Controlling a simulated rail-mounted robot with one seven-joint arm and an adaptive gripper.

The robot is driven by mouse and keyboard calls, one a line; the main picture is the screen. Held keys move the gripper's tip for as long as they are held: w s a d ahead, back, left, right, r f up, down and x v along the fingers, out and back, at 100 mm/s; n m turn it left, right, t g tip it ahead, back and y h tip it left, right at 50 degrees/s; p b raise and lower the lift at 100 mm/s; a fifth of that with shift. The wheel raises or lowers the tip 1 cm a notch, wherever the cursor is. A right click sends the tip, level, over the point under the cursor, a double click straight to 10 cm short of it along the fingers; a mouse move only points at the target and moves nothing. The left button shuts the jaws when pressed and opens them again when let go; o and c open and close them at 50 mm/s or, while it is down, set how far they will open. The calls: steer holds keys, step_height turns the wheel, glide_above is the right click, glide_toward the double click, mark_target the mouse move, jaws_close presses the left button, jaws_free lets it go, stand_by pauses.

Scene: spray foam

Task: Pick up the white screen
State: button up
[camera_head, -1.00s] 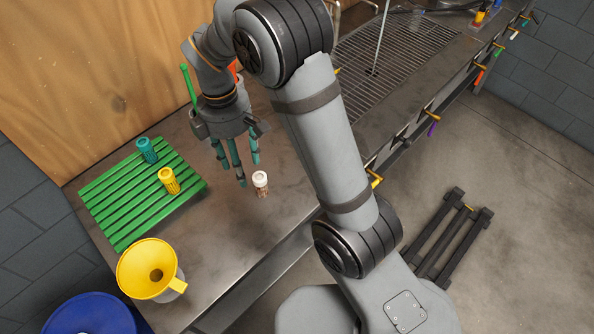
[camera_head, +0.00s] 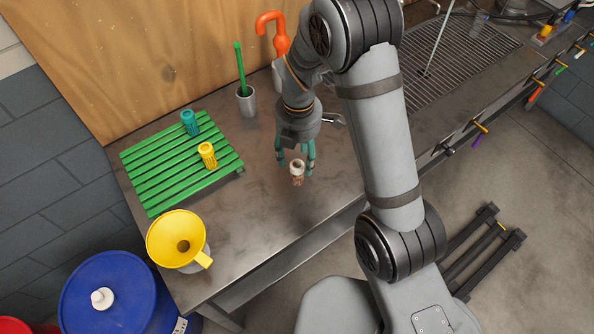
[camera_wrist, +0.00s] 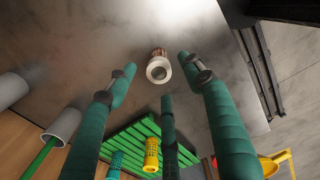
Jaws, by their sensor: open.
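The white screen (camera_head: 297,170), a small piece with a white ring-shaped top and a brownish lower body, stands on the grey metal table. The wrist view shows its open white ring (camera_wrist: 159,69) just beyond my fingertips. My gripper (camera_head: 296,163) has three green fingers pointing down over the screen. It is open, and the fingers (camera_wrist: 157,76) are spread around the screen's outline in the wrist view, with gaps visible. I cannot tell how far down the fingertips reach beside it.
A green slatted rack (camera_head: 165,180) to the left holds a teal screen (camera_head: 190,123) and a yellow screen (camera_head: 207,155). A yellow funnel (camera_head: 176,232) stands near the front left edge. A grey cup (camera_head: 246,103) with a green stick and an orange hooked object (camera_head: 273,32) stand behind.

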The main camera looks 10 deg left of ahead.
mark_target(297, 165)
step_height(297, 165, down, 5)
steer(key=shift+a+p, duration=0.15)
steer(key=shift+p, duration=0.65)
steer(key=c, duration=0.4)
steer(key=c, duration=0.9)
